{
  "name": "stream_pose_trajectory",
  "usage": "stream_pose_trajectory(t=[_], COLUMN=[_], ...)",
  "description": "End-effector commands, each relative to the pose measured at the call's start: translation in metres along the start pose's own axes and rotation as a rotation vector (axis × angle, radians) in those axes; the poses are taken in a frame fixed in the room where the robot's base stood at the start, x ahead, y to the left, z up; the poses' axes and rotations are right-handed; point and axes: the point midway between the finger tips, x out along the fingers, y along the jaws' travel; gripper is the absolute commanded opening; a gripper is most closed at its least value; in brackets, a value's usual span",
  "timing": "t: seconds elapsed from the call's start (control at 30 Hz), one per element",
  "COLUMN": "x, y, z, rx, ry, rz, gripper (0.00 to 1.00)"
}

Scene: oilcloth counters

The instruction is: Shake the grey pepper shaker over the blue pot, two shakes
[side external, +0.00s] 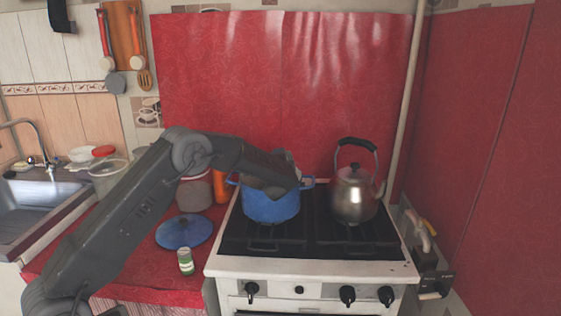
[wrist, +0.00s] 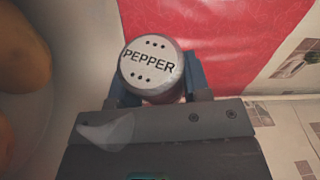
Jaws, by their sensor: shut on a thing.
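The grey pepper shaker (wrist: 152,68) shows its round metal cap in the wrist view, with "PEPPER" lettering and small holes facing the camera. My gripper (wrist: 155,84) is shut on it, with a blue finger on either side. In the side external view the blue pot (side external: 271,207) stands uncovered on the stove's left burner. My gripper (side external: 284,175) is at the pot's mouth there, and my arm hides part of the rim. I cannot make out the shaker in that view. Whether its cap is tilted down is unclear.
A steel kettle (side external: 354,196) stands right of the pot on the stove (side external: 312,268). A blue lid (side external: 185,232) and a small green-and-white jar (side external: 185,263) are on the red counter. An orange bottle (side external: 221,188) stands behind my arm. Brown rounded things (wrist: 20,65) show at the wrist view's left.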

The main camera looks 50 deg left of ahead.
Motion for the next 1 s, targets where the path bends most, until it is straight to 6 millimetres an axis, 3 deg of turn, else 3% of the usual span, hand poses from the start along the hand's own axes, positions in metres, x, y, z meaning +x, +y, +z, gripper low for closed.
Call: stream_pose_trajectory(t=[0.17,0.3,0.33,0.43,0.5,0.63,1.0], x=[0.0,0.002,0.002,0.002,0.0,0.0,-0.001], y=[-0.013,-0.055,-0.055,-0.051,-0.023,0.002,0.017], z=[-0.004,-0.011,-0.011,-0.01,-0.005,-0.001,0.004], rx=[0.007,0.042,0.067,0.166,0.199,0.232,0.426], ry=[0.003,0.001,-0.003,-0.003,-0.005,-0.006,-0.016], rz=[0.001,0.013,0.026,0.071,0.088,0.099,0.179], gripper=[0.2,0.2,0.2,0.2,0.2,0.2,0.2])
